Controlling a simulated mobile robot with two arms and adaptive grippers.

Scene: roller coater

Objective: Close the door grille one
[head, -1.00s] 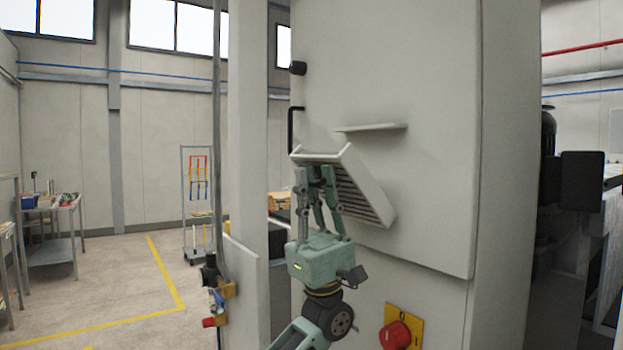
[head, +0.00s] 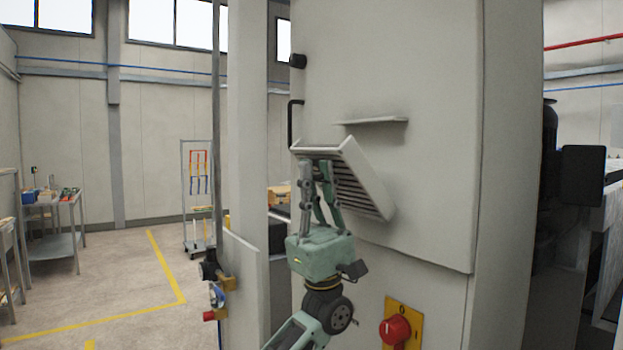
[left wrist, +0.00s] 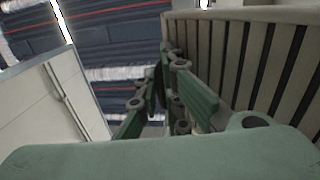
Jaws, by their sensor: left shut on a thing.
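The door grille (head: 365,185) is a pale slatted cover on the tall light-grey cabinet door (head: 430,110). It stands tilted out from the door, its upper edge away from the panel. My left gripper (head: 318,165) is in front of the grille, with its fingertips at the upper left rim. It is shut on the grille's edge. In the left wrist view the slats of the grille (left wrist: 245,60) fill the upper right, close beside the fingers (left wrist: 165,85). The fingertips are partly hidden there. My right gripper is not in view.
A narrow ledge (head: 372,121) sticks out of the door above the grille. A black handle (head: 291,122) is on the door's left edge. A red rotary switch (head: 396,329) on a yellow plate sits below. Open floor (head: 110,285) lies to the left.

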